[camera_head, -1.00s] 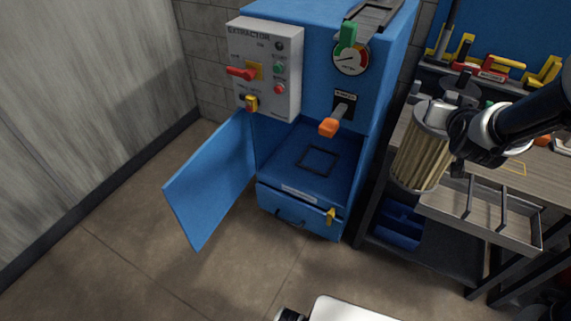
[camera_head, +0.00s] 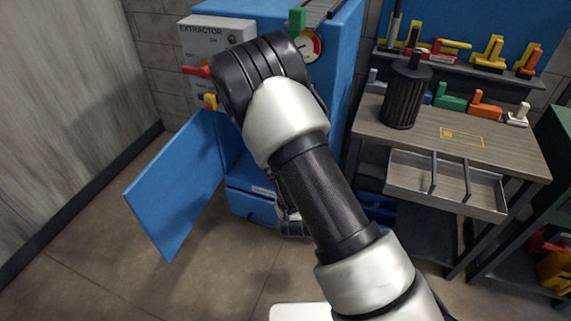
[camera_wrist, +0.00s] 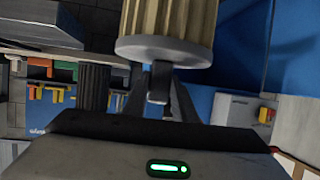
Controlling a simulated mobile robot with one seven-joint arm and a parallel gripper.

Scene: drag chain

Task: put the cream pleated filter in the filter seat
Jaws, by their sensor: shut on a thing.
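The cream pleated filter (camera_wrist: 170,18) shows at the top of the wrist view, with its grey round end cap (camera_wrist: 165,50) towards me. My gripper (camera_wrist: 159,85) is shut on the filter at this capped end. In the head view my arm reaches across the front of the blue extractor cabinet (camera_head: 345,70) and hides most of its opening. My gripper and the filter cannot be made out clearly there. The square outline on the cabinet floor, likely the filter seat, is hidden behind my arm.
The cabinet's blue door (camera_head: 175,190) stands open to the left. The control panel (camera_head: 208,45) has a red handle (camera_head: 196,71). At right, a workbench (camera_head: 500,140) carries a dark pleated filter (camera_head: 404,98) and coloured parts, with an open divided drawer (camera_head: 445,185).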

